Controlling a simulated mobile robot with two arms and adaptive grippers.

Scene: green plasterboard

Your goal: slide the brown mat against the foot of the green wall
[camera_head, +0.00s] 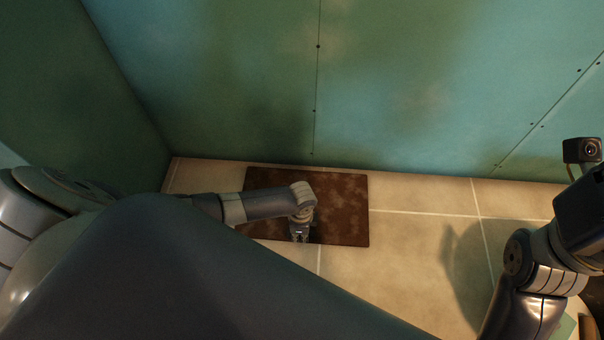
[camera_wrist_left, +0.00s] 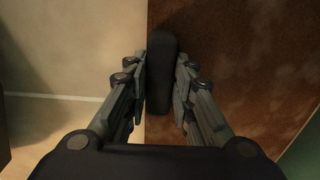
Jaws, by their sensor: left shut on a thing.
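The brown mat (camera_head: 342,208), mottled and rectangular, lies flat on the tiled floor with its long far edge very close to the foot of the green wall (camera_head: 400,90). I cannot tell whether they touch. My left gripper (camera_head: 300,237) points down at the mat's near edge, around its middle. In the left wrist view the mat (camera_wrist_left: 245,50) fills the right side, and my left gripper is shut on a dark rounded bar (camera_wrist_left: 162,75) at the mat's edge. Whether the bar is fixed to the mat cannot be told. My right gripper is out of view.
A second green wall (camera_head: 70,80) meets the first at a corner left of the mat. Beige tiles (camera_head: 420,260) lie bare to the right of the mat. My left forearm crosses over the mat's left part, and my right arm is at the right edge.

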